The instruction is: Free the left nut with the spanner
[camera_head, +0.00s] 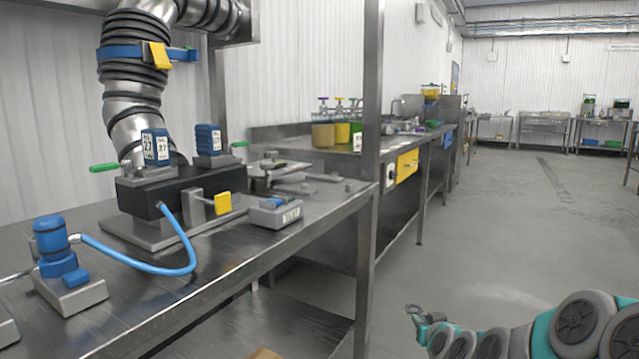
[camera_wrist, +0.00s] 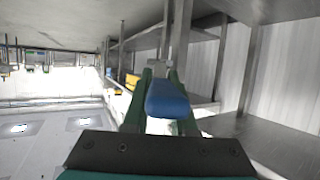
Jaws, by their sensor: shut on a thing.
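A black block (camera_head: 150,199) on a grey base plate stands on the steel bench. Two blue pieces with white labels, a left one (camera_head: 155,147) and a right one (camera_head: 208,139), stand on its top. I cannot make out a separate nut at either one. My gripper (camera_wrist: 165,82) is shut on a blue handle (camera_wrist: 168,99) in the wrist view. A grey metal shank (camera_wrist: 182,35) extends away from the handle, apparently the spanner; its far end is unclear. In the head view my gripper (camera_head: 420,318) is low at the right, over the floor and well apart from the block.
A blue hose (camera_head: 185,268) runs from the block to a blue fitting (camera_head: 55,245) at the left. A yellow tab (camera_head: 222,203) and a small grey box (camera_head: 275,213) are at the block's front right. A steel post (camera_head: 367,180) rises at the bench corner. The aisle floor is clear.

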